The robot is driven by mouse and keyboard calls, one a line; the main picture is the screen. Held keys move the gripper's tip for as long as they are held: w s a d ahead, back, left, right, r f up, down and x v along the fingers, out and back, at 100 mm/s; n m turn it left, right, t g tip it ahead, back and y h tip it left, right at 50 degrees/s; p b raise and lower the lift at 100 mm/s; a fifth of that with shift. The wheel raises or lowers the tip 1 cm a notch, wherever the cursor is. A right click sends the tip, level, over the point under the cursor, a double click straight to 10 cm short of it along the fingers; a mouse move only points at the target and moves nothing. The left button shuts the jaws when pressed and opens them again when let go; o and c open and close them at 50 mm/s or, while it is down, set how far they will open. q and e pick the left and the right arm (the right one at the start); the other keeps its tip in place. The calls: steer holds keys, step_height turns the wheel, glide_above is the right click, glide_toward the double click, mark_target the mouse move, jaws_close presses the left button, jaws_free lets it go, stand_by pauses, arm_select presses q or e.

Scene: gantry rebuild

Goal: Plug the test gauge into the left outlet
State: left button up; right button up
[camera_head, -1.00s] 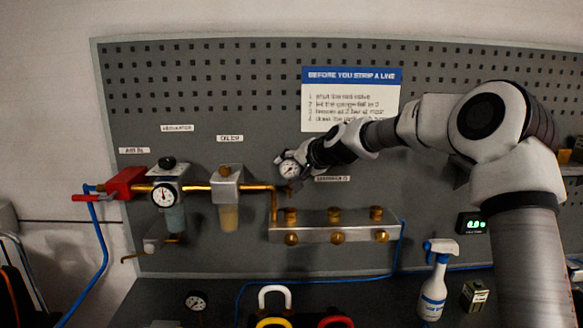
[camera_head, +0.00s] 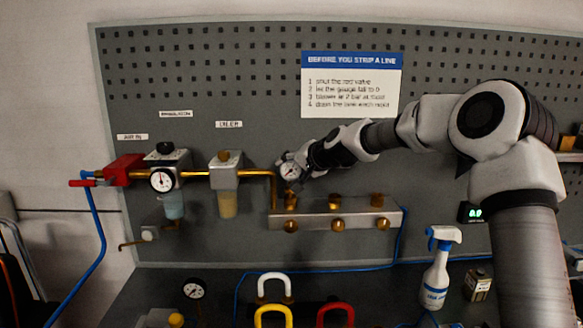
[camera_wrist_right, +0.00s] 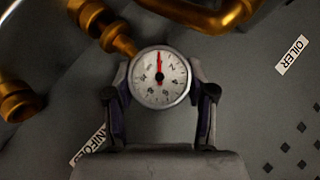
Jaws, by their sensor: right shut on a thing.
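The test gauge (camera_head: 290,170), a round white dial with a brass stem, is shut in my right gripper (camera_head: 300,172). In the right wrist view the gauge (camera_wrist_right: 160,78) sits between the two fingers, its red needle pointing up in the picture. It is at the left outlet (camera_head: 291,202), a brass fitting on top of the silver manifold (camera_head: 355,219). In the wrist view a brass fitting (camera_wrist_right: 118,38) meets the gauge's edge. I cannot tell whether the stem is seated. The middle (camera_head: 335,202) and right outlets (camera_head: 377,200) are free. My left gripper is out of view.
A copper pipe (camera_head: 258,187) runs close left of the gauge, from the oiler (camera_head: 225,175) to the manifold. The regulator with its own gauge (camera_head: 162,180) and a red valve (camera_head: 123,169) are further left. Another gauge (camera_head: 194,289), padlocks and a spray bottle (camera_head: 436,268) are below.

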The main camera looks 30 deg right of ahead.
steer(key=shift+w+f, duration=0.1)
steer(key=shift+f, duration=0.7)
steer(key=shift+w+d, duration=0.1)
steer(key=shift+w, duration=0.1)
steer(key=shift+s+r, duration=0.15)
steer(key=shift+s, duration=0.05)
steer(key=o, duration=1.3)
steer(key=shift+o, duration=0.3)
steer(key=shift+v, duration=3.7)
